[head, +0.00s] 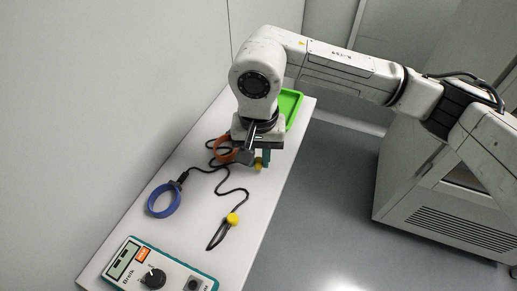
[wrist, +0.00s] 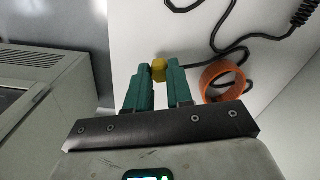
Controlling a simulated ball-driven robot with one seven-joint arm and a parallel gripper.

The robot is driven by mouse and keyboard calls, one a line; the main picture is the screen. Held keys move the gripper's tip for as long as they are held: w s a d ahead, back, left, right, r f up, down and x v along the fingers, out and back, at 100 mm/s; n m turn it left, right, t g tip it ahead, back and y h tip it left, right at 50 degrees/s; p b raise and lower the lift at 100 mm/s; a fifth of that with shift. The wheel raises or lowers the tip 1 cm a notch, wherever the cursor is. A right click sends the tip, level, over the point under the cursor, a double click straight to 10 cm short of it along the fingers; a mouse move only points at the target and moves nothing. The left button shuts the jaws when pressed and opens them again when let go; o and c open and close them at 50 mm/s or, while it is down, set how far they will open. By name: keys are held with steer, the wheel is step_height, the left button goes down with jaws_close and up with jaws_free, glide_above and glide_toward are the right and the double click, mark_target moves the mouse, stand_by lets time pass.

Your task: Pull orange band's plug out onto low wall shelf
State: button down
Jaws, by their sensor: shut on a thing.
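The orange band (head: 225,150) lies on the white shelf (head: 205,240) beside my gripper. It also shows in the wrist view (wrist: 209,78), right of the fingers. My gripper (head: 260,158) is low over the shelf near its right edge. In the wrist view its teal fingers (wrist: 160,85) are shut on a yellow plug (wrist: 159,69). A black cable (wrist: 207,65) runs from near this plug toward the orange band; part of it is hidden behind the band. I cannot tell whether the plug touches the shelf.
A blue band (head: 164,199) and a second yellow plug (head: 232,219) on a black cable lie nearer. A teal-edged control box (head: 160,268) with a dial stands at the near end. A green tray (head: 291,104) is at the far end. A grey cabinet (head: 440,205) stands right.

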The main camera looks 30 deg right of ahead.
steer(key=shift+f, duration=0.75)
steer(key=c, duration=0.9)
jaws_free()
step_height(320, 180, up, 11)
steer(key=shift+f+b, duration=0.1)
steer(key=shift+b, duration=0.55)
steer(key=shift+s, duration=0.1)
